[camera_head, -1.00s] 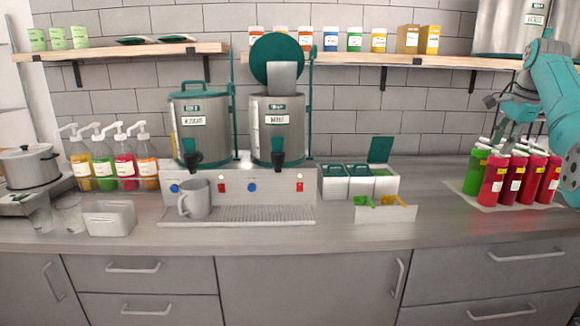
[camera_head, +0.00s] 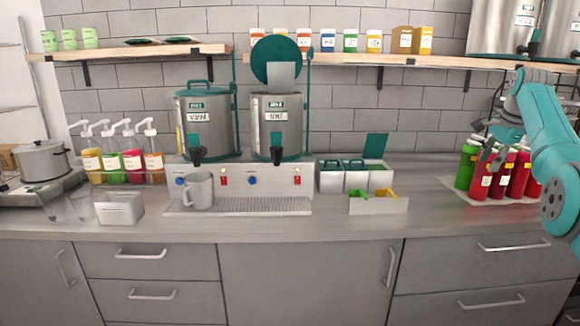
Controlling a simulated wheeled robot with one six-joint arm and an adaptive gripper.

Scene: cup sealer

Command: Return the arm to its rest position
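My teal arm (camera_head: 550,130) reaches in from the right edge of the head view, bent at an elbow above the counter's right end. My gripper (camera_head: 487,150) is the dark grey part at the arm's end, beside and partly in front of the red and green bottles. It is small and blends into the bottle tops, so I cannot tell its finger opening or whether it touches a bottle. Several red bottles (camera_head: 501,177) and a green bottle (camera_head: 466,166) stand upright on a pale mat (camera_head: 453,187) under the arm.
Two steel dispensers (camera_head: 277,132) stand on a white base with a grey mug (camera_head: 200,191). A bin box (camera_head: 331,178) and a small scoop tray (camera_head: 377,206) stand right of them. A wooden shelf (camera_head: 440,63) runs above. The counter between tray and bottles is clear.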

